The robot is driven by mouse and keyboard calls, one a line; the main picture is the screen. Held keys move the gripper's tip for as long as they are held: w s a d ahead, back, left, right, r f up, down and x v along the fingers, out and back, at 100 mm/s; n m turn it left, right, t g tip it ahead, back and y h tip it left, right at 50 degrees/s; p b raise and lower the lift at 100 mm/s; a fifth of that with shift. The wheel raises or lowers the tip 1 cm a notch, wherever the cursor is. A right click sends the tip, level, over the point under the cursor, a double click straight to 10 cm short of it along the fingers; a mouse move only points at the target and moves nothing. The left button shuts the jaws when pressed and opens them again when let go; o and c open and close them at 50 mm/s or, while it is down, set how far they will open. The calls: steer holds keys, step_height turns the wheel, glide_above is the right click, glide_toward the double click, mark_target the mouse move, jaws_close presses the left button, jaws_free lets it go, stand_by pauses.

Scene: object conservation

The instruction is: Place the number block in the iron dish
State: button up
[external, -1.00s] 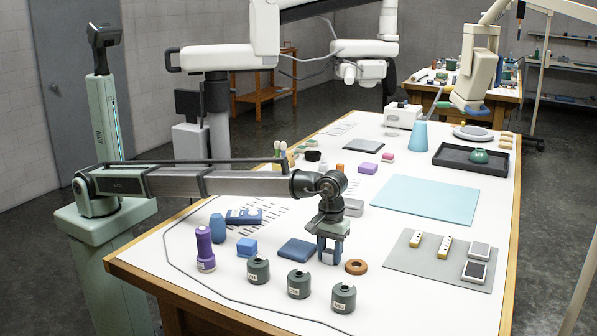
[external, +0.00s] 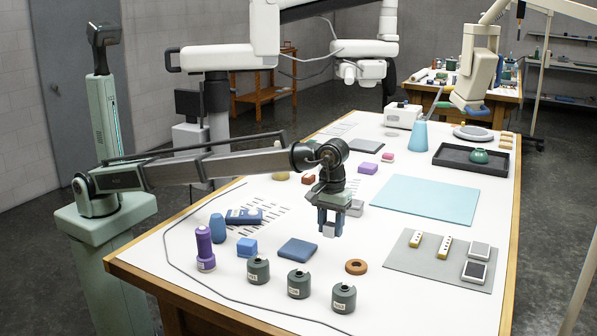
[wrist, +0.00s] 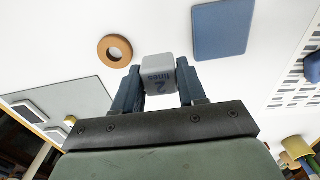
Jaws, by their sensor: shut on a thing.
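My gripper (external: 330,222) is shut on a small grey block (external: 329,231) and holds it above the white table. In the wrist view the block (wrist: 158,75) sits between the two blue fingers, with "2" and "lines" printed on its face. A small dark round dish, perhaps the iron dish, showed further back on the table in the earlier external view. My arm now covers that spot, and I cannot see the dish in either current view.
A blue flat square (external: 298,249), an orange ring (external: 356,267) and several dark green canisters (external: 299,284) stand near my gripper.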

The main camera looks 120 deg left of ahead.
steer(key=shift+r, duration=0.8)
steer(key=s+a+n, duration=0.2)
steer(key=s+a, duration=0.2)
steer(key=a, duration=1)
steer(key=s+a+r+n, duration=0.1)
steer(key=s+a, duration=0.3)
steer(key=a, duration=1.1)
steer(key=s+a+n, duration=0.2)
steer(key=s+a, duration=0.2)
steer(key=a, duration=1)
steer(key=s+a+n, duration=0.4)
steer(key=s+a, duration=2.3)
steer(key=s, duration=0.1)
steer(key=shift+r, duration=0.35)
